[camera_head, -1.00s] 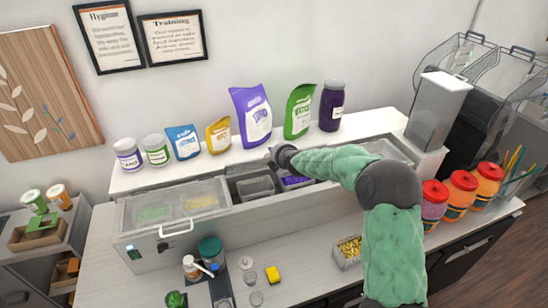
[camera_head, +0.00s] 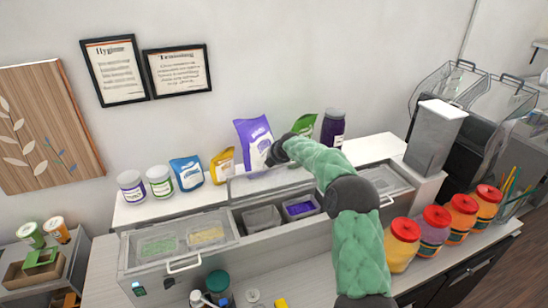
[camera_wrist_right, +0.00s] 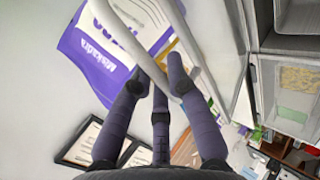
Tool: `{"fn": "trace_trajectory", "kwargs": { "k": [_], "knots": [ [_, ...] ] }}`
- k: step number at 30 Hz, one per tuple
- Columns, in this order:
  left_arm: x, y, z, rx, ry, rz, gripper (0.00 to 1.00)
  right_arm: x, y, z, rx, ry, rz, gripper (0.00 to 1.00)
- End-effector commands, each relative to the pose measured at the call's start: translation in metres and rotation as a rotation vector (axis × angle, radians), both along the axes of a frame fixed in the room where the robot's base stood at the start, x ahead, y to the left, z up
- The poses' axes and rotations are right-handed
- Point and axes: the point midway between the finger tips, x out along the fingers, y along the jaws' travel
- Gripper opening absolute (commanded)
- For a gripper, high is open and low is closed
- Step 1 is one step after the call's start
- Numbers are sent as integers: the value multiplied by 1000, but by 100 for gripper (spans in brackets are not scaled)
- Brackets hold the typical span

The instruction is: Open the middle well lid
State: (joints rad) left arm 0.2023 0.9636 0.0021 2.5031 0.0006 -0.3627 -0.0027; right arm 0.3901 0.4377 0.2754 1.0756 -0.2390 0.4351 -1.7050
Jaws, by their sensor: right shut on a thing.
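The counter unit has several wells. The middle well (camera_head: 236,220) shows uncovered from above, with a grey bin (camera_head: 262,219) and a bin of purple contents (camera_head: 300,208) in it. The middle well lid (camera_head: 243,187) is a clear panel that stands tilted up at the back of the well, partly hidden by my arm. My right gripper (camera_head: 275,153) is at its raised upper side, in front of the purple bag. In the right wrist view my fingers (camera_wrist_right: 160,82) are closed around the lid's grey bar handle (camera_wrist_right: 128,42). My left gripper is not in view.
Behind the lid, the purple bag (camera_head: 253,138), yellow bag (camera_head: 222,165), green bag (camera_head: 304,125) and dark jar (camera_head: 333,128) stand on the back shelf. The left lid (camera_head: 180,240) is down. Red-capped jars (camera_head: 436,222) stand at the right.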

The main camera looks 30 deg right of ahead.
Motion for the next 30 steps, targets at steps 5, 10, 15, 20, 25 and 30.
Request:
{"fn": "trace_trajectory", "kwargs": {
  "k": [5, 10, 15, 20, 25, 30],
  "knots": [
    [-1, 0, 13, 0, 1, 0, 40, 13, -2, -2, 16, 59, 0, 0],
    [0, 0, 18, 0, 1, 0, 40, 26, -7, -1, 24, 105, -1, 0],
    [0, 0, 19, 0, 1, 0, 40, 37, -10, -2, 33, 147, -3, 0],
    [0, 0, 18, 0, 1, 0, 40, 44, -12, -1, 41, 178, -3, 0],
    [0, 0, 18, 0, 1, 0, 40, 47, -13, -2, 47, 203, -3, 0],
    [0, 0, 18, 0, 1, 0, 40, 48, -12, -1, 52, 216, -3, 0]
  ]
}}
